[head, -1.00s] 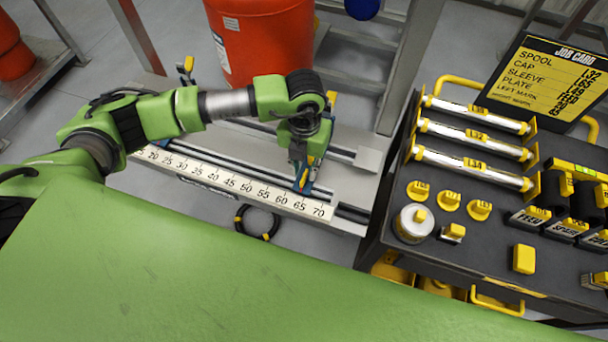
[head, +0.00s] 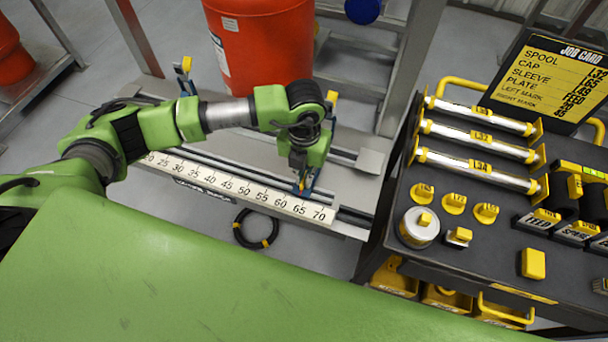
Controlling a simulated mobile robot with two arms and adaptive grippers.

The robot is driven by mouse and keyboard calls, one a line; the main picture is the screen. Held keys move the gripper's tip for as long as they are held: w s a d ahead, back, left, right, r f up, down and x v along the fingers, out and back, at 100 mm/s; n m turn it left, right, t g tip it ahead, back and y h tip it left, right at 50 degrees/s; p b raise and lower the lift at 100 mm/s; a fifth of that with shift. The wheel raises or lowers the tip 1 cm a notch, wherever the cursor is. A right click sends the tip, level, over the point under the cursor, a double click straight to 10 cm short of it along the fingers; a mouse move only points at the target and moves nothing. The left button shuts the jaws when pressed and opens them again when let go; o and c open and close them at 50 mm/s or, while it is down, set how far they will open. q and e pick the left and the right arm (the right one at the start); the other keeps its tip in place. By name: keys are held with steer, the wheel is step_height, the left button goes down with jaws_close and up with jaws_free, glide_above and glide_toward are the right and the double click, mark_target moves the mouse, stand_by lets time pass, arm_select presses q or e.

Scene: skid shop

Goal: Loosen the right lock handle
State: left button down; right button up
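A second blue stop with a yellow handle (head: 187,64) stands at the left part of the rail. My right gripper is not in view.
An orange bucket (head: 262,45) stands behind the rail. A dark cart (head: 470,240) at the right carries silver tubes, yellow-topped parts and a job card (head: 550,80). A black cable coil (head: 256,228) lies on the floor in front of the rail.

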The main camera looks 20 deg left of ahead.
arm_select(q)
steer(key=shift+f+m+b, duration=0.1)
steer(key=shift+m+b, duration=0.5)
steer(key=shift+b, duration=0.05)
steer(key=shift+m+b, duration=0.55)
steer(key=shift+m, duration=0.65)
